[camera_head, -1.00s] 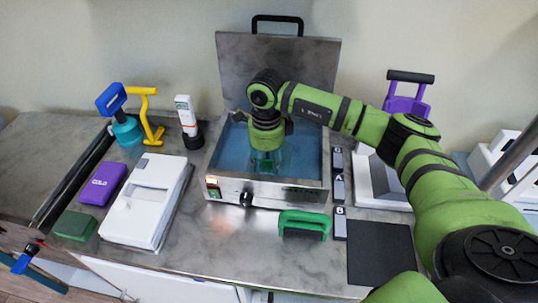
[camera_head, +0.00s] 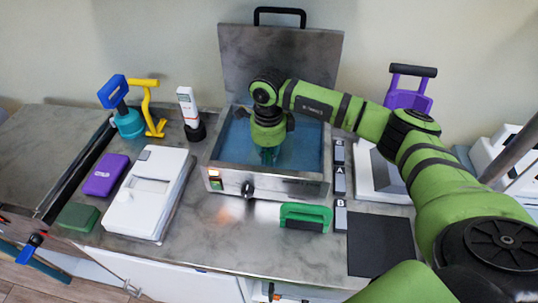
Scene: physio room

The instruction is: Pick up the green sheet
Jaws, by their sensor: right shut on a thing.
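My right gripper (camera_head: 269,156) points straight down into the open steel water bath (camera_head: 290,187) at the back centre. Its fingers are shut on the green sheet, inside the bath's blue interior. The sheet shows only as a small dark teal-green patch around the fingertips; its outline blurs into the blue, and the gripper body covers part of it. I cannot tell whether the sheet is clear of the bath floor. My left gripper is not in view.
The bath's raised lid (camera_head: 281,65) stands behind the gripper. A green-handled tool (camera_head: 306,217) lies in front of the bath. A white case (camera_head: 147,196) is at left, a dark mat (camera_head: 380,245) at right. The counter (camera_head: 225,250) is clear front left of the tool.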

